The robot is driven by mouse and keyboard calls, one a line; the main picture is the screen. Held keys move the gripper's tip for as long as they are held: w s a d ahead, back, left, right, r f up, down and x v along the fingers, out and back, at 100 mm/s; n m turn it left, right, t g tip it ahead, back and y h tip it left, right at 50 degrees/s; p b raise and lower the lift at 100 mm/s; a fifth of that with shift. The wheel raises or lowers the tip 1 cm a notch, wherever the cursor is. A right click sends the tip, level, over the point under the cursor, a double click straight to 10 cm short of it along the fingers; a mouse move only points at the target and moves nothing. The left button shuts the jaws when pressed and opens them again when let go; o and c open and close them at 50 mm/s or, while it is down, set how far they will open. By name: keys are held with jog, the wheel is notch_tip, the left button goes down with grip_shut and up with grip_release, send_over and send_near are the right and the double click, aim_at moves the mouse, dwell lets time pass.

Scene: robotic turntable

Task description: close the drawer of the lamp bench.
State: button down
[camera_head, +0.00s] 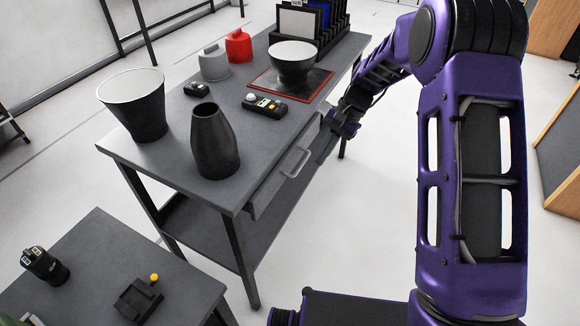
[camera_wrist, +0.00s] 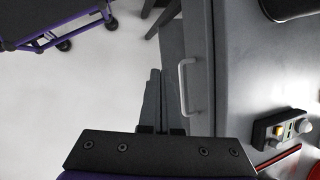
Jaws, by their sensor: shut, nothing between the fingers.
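The lamp bench (camera_head: 175,170) is a dark grey table. Its drawer (camera_head: 268,192) has a grey front with a pale bar handle (camera_head: 295,162). The handle also shows in the wrist view (camera_wrist: 183,88), right of the fingers. The drawer front appears to stick out a little from under the bench top; how far is hard to tell. My gripper (camera_head: 324,156) is beside the drawer's far end, to the right of the handle. Its fingers show shut and empty in the wrist view (camera_wrist: 155,74). I see no clear contact with the drawer or handle.
On the bench top stand a dark vase (camera_head: 214,145), a tapered black bin (camera_head: 136,108), a bowl (camera_head: 294,62) on a red-edged mat, a small control box (camera_head: 264,105) and a red can (camera_head: 238,46). A second table (camera_head: 95,250) stands at front left. Floor beside the drawer is clear.

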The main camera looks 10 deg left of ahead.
jog(key=s+d+f+m+g+y+p, duration=0.1)
jog(key=s+d+f+m+g+y, duration=0.1)
jog(key=s+f+m+y, duration=0.4)
jog(key=m+t+y+p, duration=0.3)
jog(key=m+t+y, duration=0.4)
jog(key=m+t, duration=0.3)
send_near(270, 191)
jog(key=x, duration=0.7)
jog(key=shift+s, duration=0.15)
jog(key=shift+a+b, duration=0.1)
jog(key=shift+b, duration=0.2)
jog(key=b+x, duration=0.1)
jog(key=x, duration=0.3)
jog(key=shift+a+f, duration=0.1)
jog(key=shift+a, duration=0.1)
jog(key=shift+r, duration=0.25)
